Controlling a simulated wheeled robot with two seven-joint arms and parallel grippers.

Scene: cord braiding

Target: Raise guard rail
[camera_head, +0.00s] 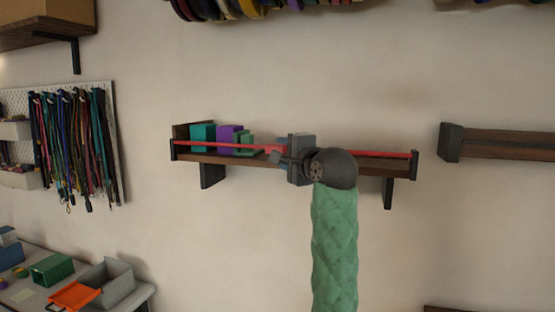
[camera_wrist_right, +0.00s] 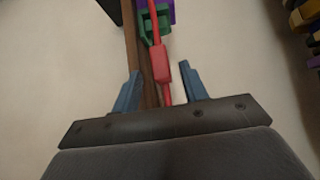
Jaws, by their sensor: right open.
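The guard rail is a thin red bar (camera_head: 380,154) along the front of a brown wooden wall shelf (camera_head: 215,160), with a thicker red block near its middle. It also shows in the right wrist view, where the red block (camera_wrist_right: 161,63) lies just ahead of the fingers. My right gripper (camera_head: 283,155) is at the shelf front, near the bar's middle, and hides part of the bar. In the wrist view its two blue fingers (camera_wrist_right: 160,85) are apart, one on each side of the bar, with nothing clamped. My left gripper is not in view.
Teal and purple boxes (camera_head: 203,138) and a green bin (camera_head: 244,145) stand on the shelf's left half. Another shelf (camera_head: 500,144) is at the right. A pegboard with cords (camera_head: 75,145) hangs at the left, above a table with bins (camera_head: 110,283).

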